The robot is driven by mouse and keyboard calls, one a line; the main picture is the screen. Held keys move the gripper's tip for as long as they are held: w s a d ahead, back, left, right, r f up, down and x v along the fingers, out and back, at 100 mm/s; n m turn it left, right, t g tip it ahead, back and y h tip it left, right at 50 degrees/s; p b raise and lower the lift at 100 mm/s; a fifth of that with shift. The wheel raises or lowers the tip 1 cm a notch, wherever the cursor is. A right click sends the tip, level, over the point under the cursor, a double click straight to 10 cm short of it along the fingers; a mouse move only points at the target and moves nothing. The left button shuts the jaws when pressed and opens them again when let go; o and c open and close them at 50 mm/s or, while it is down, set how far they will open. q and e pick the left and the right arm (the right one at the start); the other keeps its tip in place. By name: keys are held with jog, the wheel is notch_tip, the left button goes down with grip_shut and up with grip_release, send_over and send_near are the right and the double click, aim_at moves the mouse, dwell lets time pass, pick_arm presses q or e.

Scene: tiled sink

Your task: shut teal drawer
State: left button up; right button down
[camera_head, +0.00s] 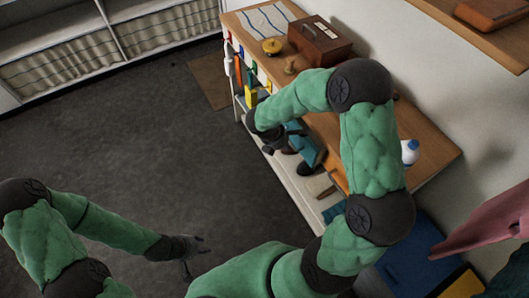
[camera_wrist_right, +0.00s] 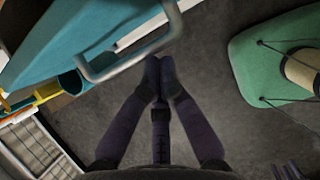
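The teal drawer (camera_head: 308,152) stands out from the front of the wood-topped unit in the head view, partly hidden by my right arm. In the right wrist view its teal front (camera_wrist_right: 75,35) fills the upper left, with a grey metal bar handle (camera_wrist_right: 135,62) across it. My right gripper (camera_wrist_right: 159,68) has its fingertips together, with nothing seen between them. In the head view my right gripper (camera_head: 287,135) is by the drawer. My left gripper (camera_head: 194,254) is open and empty above the floor.
The wooden top (camera_head: 425,135) holds a brown box (camera_head: 320,40), a yellow round object (camera_head: 271,46) and a white-blue bottle (camera_head: 410,152). Colored items (camera_head: 251,95) sit at the unit's far end. A blue panel (camera_head: 415,255) is at lower right.

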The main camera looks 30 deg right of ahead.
aim_at(298, 142)
pick_arm(q)
jog(key=shift+r, duration=0.25)
pick_arm(e)
jog(key=d, duration=0.4)
jog(key=shift+w+d, duration=0.15)
jog(key=shift+d, duration=0.25)
pick_arm(q)
jog(key=r+p, duration=0.1)
jog(key=p, duration=0.1)
jog(key=s+a+r+p, duration=0.1)
jog(key=r, duration=0.1)
jog(key=shift+s+a+r+p, duration=0.1)
jog(key=shift+a+r+p, duration=0.1)
jog(key=shift+p, duration=0.15)
pick_arm(e)
jog(key=a+r, duration=0.8)
jog(key=shift+s+a, duration=0.2)
jog(key=shift+r, duration=0.1)
